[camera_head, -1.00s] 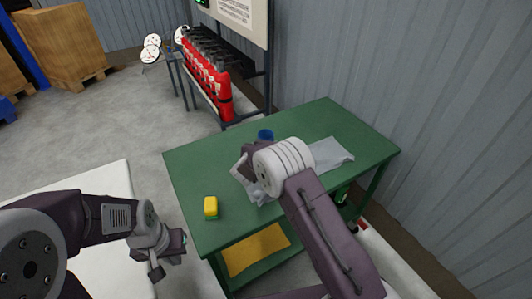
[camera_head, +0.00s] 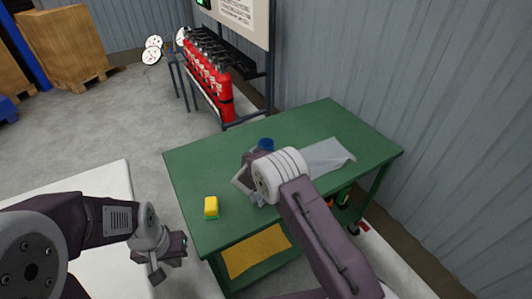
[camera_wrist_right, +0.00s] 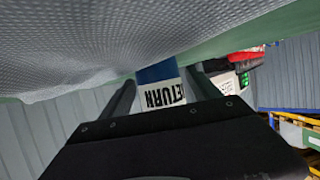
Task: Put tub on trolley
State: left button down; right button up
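A small blue tub (camera_head: 265,144) stands on a green two-level stand (camera_head: 190,165), towards its back edge. In the right wrist view the tub (camera_wrist_right: 157,72) carries a white label with black "RETURN" lettering. My right gripper (camera_head: 246,168) is just in front of the tub. Its fingers (camera_wrist_right: 160,88) are apart, one to each side of the tub in the picture; contact is not clear. My left gripper (camera_head: 168,258) hangs beside the white surface (camera_head: 110,185), away from the tub; its finger gap is hard to make out. I cannot tell which piece is the trolley.
A yellow and green sponge (camera_head: 211,207) lies at the stand's left side. A pale cloth (camera_head: 328,154) lies right of my right wrist. A yellow sheet (camera_head: 253,250) is on the lower shelf. Red extinguishers (camera_head: 224,95) stand on a rack behind. A corrugated wall (camera_head: 400,80) closes the right.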

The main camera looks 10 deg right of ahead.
jog(key=shift+r, duration=0.3)
jog(key=v, duration=0.9)
jog(key=shift+s+a+p, duration=0.1)
jog(key=shift+p, duration=0.3)
jog(key=b, duration=0.2)
jog(key=s+b, duration=0.1)
jog(key=shift+s+a+b, duration=0.3)
jog(key=shift+a+b, duration=0.05)
jog(key=shift+a, duration=0.05)
jog(key=shift+s+r, duration=0.15)
jog(key=shift+s, duration=0.05)
jog(key=shift+s+a+r, duration=0.1)
jog(key=shift+s+r, duration=0.1)
jog(key=shift+r, duration=0.1)
